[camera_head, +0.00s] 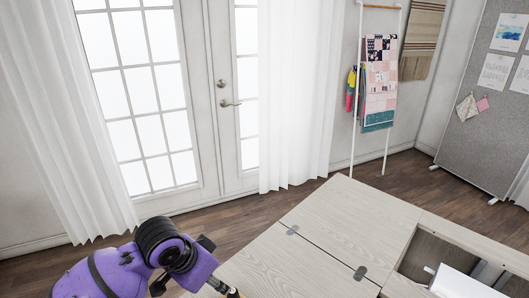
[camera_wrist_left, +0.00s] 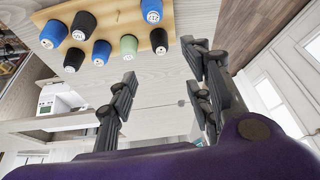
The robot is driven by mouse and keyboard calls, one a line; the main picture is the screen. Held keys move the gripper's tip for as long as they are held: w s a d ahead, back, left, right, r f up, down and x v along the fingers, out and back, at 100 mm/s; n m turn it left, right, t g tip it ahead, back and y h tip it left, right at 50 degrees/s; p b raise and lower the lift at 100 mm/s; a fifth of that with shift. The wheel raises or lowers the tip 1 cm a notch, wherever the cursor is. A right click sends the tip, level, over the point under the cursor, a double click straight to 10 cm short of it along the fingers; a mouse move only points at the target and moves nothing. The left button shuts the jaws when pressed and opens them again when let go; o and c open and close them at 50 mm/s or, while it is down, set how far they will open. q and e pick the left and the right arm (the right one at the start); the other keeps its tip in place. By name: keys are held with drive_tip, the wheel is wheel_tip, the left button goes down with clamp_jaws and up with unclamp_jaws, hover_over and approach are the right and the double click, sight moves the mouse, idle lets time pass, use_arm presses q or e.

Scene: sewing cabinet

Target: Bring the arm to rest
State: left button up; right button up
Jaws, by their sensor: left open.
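My left arm (camera_head: 135,270), purple with a black joint, comes in at the bottom left of the head view. It is beside the pale wood cabinet top (camera_head: 325,225), and only a dark part of its gripper shows at the bottom edge there. In the left wrist view my left gripper (camera_wrist_left: 168,75) has its two black fingers spread wide, with nothing between them but the wood surface behind. The fingers are apart from the spools. My right gripper is in neither view.
In the wrist view a wooden rack (camera_wrist_left: 110,30) holds several blue, black and green spools. A white sewing machine (camera_head: 460,283) sits in the cabinet's opening at the lower right of the head view. The hinged top left of it is clear. A ladder rack (camera_head: 380,90) stands behind.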

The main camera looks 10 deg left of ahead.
use_arm(q)
drive_tip(key=s+f+n, duration=0.2)
drive_tip(key=s+f, duration=0.5)
drive_tip(key=s, duration=0.4)
drive_tip(key=s+a+f+n+g+y, duration=0.1)
drive_tip(key=s+a+f+n+y, duration=0.15)
drive_tip(key=s, duration=0.65)
drive_tip(key=s+a+f+n+g+y, duration=0.15)
drive_tip(key=s+a, duration=0.25)
drive_tip(key=s, duration=0.5)
drive_tip(key=w+d+f+t+h, duration=0.1)
drive_tip(key=w+d+f+t, duration=0.1)
drive_tip(key=f, duration=0.4)
drive_tip(key=w+d+f+t+h, duration=0.1)
drive_tip(key=w+d+f+t, duration=0.1)
drive_tip(key=w+f+t, duration=0.3)
drive_tip(key=shift+w+d+f, duration=0.15)
drive_tip(key=shift+w+f, duration=0.2)
drive_tip(key=shift+f, duration=0.2)
